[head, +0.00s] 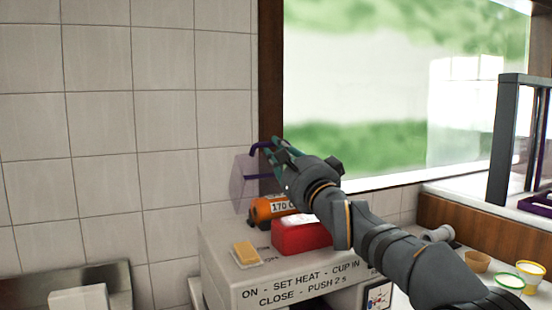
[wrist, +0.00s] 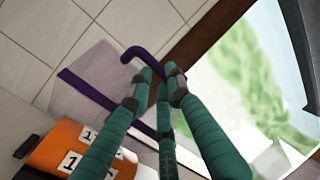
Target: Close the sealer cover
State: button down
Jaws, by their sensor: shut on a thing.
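The sealer (head: 220,262) is a white box with printed steps on its front. Its cover (head: 241,190) is a translucent purple panel standing raised at the back, against the tiled wall. The cover also shows in the wrist view (wrist: 85,82), with a dark purple bar along it. A purple hooked handle (wrist: 138,52) reaches from the cover side to my fingers. My gripper (head: 277,147) has teal fingers and is shut on the handle, above the sealer. In the wrist view my fingers (wrist: 160,85) hide part of the handle.
Small cups (head: 530,272) stand on the counter at right. A dark rack (head: 505,140) and a window are behind.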

jog(key=shift+f, duration=0.3)
jog(key=c, duration=1.9)
grip_release()
jog(key=v, duration=1.2)
jog(key=shift+r, duration=0.15)
